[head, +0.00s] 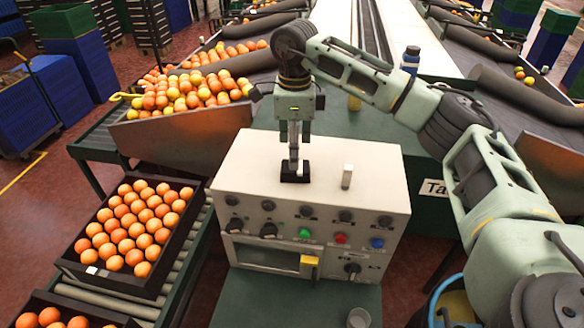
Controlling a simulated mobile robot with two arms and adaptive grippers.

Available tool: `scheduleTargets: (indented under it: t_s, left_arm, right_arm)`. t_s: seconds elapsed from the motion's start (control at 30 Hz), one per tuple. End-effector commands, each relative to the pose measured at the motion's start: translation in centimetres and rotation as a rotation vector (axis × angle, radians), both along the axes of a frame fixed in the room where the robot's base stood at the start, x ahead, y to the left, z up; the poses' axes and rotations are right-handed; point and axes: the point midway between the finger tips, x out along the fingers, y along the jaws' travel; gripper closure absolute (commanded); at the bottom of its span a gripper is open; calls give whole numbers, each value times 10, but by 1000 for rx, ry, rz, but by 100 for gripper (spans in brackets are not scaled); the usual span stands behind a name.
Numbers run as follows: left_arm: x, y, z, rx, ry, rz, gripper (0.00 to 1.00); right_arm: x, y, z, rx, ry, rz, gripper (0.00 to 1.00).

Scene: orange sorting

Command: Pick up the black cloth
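The black cloth (295,177) appears as a small dark patch on the top of a white control box (240,170), near the middle of the picture. My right arm comes in from the right, and its gripper (294,164) points straight down onto the cloth. The fingertips are at or just above the cloth and cover part of it. The fingers line up in this view, so I cannot tell whether they are closed on it. My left gripper is not in view.
Knobs and coloured buttons line the box front. A black crate of oranges (180,238) is at the left. Heaped fruit (190,92) lies behind. A bottle (411,60) stands behind my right arm.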

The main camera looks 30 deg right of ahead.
Motion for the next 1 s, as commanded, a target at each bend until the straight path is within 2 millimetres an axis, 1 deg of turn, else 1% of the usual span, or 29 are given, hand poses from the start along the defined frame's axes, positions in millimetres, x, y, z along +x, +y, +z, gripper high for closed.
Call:
scheduleTargets:
  t_s: [0.13, 0.23, 0.3, 0.4, 0.5, 0.67, 1.0]
  left_arm:
    - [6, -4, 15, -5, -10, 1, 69]
    - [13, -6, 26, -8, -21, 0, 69]
    - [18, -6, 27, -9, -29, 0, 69]
    - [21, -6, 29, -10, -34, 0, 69]
    - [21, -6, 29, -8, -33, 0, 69]
    - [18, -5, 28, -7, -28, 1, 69]
    - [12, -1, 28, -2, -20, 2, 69]
  right_arm:
    - [-1, -2, -16, -2, 5, -1, 33]
    - [-1, -4, -31, -1, 5, -1, 33]
    - [0, -3, -42, -1, 3, -1, 33]
    - [0, -3, -51, 0, 1, -1, 33]
    - [0, -3, -55, 0, 0, 0, 33]
    - [0, -3, -55, 0, -1, -1, 34]
    - [0, -3, -55, 0, -1, -1, 63]
